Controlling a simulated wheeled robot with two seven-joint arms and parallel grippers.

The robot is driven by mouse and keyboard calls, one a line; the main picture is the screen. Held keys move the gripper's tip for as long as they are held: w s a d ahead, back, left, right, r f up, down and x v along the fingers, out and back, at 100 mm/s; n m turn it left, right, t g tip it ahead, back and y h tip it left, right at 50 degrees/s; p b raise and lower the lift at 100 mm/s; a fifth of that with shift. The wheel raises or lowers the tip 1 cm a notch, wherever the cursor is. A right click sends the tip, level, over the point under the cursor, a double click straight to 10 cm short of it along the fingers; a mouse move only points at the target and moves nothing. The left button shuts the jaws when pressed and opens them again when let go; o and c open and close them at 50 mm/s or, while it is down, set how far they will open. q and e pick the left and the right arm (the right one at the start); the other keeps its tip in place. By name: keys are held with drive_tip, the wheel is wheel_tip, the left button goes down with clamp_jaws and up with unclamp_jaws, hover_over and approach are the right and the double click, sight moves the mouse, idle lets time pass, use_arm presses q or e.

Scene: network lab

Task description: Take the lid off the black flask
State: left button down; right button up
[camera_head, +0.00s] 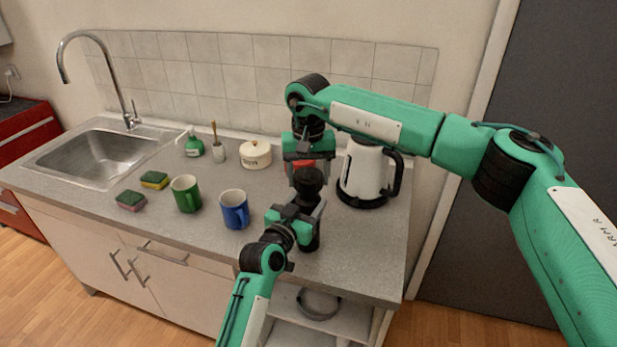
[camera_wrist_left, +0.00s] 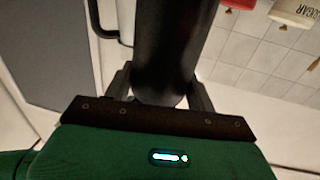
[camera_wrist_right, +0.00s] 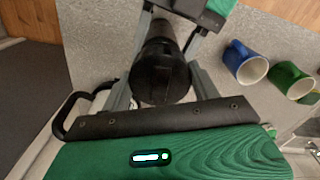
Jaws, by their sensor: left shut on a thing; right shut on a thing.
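The black flask (camera_head: 311,238) stands upright near the counter's front edge, right of the blue mug. My left gripper (camera_head: 297,216) is shut around its body from the front. In the left wrist view the dark body (camera_wrist_left: 172,45) lies between the fingers. The black lid (camera_head: 309,182) is at the top, in line with the body. My right gripper (camera_head: 307,190) reaches down from above and is shut on the lid. In the right wrist view the round lid (camera_wrist_right: 160,72) fills the space between the fingers. I cannot tell if lid and body are apart.
A white kettle (camera_head: 366,172) stands close behind right. A blue mug (camera_head: 234,210) and green mug (camera_head: 186,194) stand to the left. A sugar pot (camera_head: 256,156) and a red object (camera_head: 297,166) are behind. Sponges, a soap bottle and the sink (camera_head: 100,158) are farther left.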

sight(308, 175)
use_arm(q)
drive_tip(key=shift+f, duration=0.2)
use_arm(e)
drive_tip(key=shift+r, duration=2.05)
use_arm(q)
drive_tip(key=shift+c, duration=2)
unclamp_jaws()
drive_tip(key=shift+r, duration=0.1)
drive_tip(key=shift+s, duration=0.1)
use_arm(e)
drive_tip(key=shift+f, duration=0.1)
